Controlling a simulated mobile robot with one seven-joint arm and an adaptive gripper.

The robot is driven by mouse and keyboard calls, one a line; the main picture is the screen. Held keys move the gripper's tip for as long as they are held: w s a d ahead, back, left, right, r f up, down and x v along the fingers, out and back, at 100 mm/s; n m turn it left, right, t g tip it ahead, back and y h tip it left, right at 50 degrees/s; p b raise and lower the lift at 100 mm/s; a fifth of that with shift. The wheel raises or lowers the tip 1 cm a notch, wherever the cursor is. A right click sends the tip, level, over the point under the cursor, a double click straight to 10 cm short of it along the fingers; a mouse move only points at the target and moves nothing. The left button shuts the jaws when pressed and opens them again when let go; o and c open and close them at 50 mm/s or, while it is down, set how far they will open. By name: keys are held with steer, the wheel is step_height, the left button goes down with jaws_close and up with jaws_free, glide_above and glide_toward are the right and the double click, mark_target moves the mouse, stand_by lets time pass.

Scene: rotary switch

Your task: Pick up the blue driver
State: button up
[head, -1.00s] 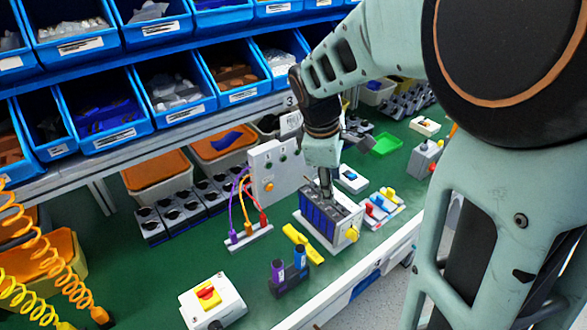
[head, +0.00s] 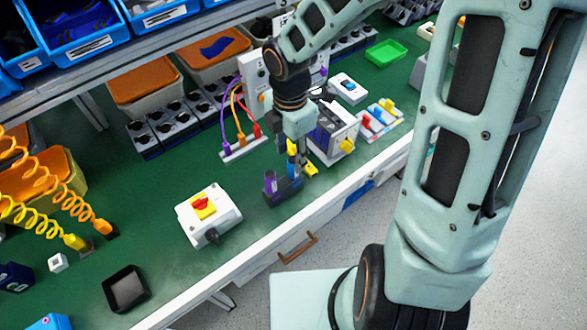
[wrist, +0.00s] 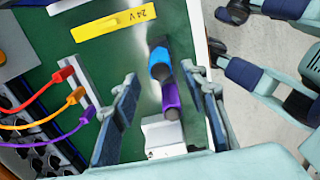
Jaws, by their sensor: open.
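The blue driver (wrist: 160,65) stands in a dark holder (head: 282,194) near the bench's front edge. In the wrist view I see its blue part from above, between my fingertips. In the head view my gripper mostly hides it. A purple driver (head: 269,181) stands beside it in the same holder; it also shows in the wrist view (wrist: 171,97), closer to the palm. My gripper (head: 297,165) points down over the holder, open; in the wrist view its fingers (wrist: 161,80) are on either side of the blue driver, with gaps on both sides.
A yellow block marked 24 V (wrist: 115,24) lies beside the holder. A white switch box (head: 208,217) with a red and yellow knob stands left of it. A grey unit with a yellow knob (head: 346,145) is close on the right.

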mark_target(293, 166)
steer(key=shift+d+f+b, duration=0.2)
steer(key=shift+f+b, duration=0.3)
steer(key=shift+f, duration=2.25)
steer(key=shift+c, duration=0.4)
jaws_close()
